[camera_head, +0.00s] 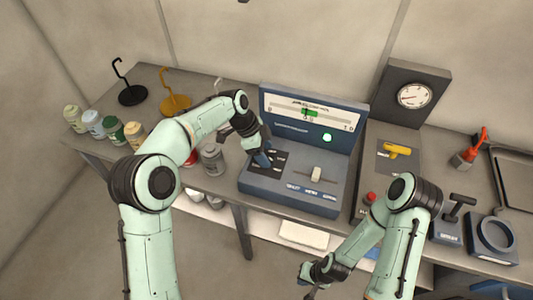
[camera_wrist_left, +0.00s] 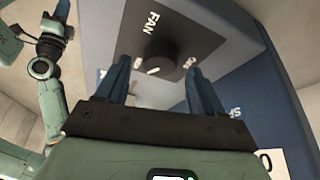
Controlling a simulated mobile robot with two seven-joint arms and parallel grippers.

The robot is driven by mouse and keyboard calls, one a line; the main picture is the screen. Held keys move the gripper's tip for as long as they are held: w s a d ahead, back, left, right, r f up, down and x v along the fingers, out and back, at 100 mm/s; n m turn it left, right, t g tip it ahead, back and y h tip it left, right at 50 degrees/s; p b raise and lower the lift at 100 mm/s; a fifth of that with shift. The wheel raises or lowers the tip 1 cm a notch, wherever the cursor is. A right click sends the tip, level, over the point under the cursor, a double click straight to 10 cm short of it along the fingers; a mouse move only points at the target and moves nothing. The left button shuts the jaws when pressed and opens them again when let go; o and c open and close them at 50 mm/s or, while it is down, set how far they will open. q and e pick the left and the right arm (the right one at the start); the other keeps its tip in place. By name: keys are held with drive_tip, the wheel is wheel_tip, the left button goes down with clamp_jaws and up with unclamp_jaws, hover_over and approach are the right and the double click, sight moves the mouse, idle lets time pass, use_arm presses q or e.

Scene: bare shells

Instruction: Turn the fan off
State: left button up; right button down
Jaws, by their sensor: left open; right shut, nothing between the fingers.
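The fan knob (camera_wrist_left: 161,52) is a dark round dial on a black plate marked FAN in the left wrist view. A pale mark shows on its near edge, and another label beside it is partly hidden by a finger. The plate is on the blue-grey control box (camera_head: 322,204). My left gripper (camera_wrist_left: 158,66) is open, its two fingers on either side of the knob in that view; I cannot tell whether they touch it. In the head view, my left gripper (camera_head: 262,158) covers the knob. My right gripper (camera_head: 309,291) is shut and empty, low in front of the bench.
The box carries a pale slider (camera_head: 316,174) and an upright panel with a scale and a green light (camera_head: 327,137). A gauge (camera_head: 413,95) and a yellow handle (camera_head: 397,150) stand to the right. Several jars, one grey (camera_head: 213,160), stand to the left.

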use_arm(q)
drive_tip(key=shift+x, duration=0.85)
drive_tip(key=c, duration=1)
drive_tip(key=shift+c, duration=0.2)
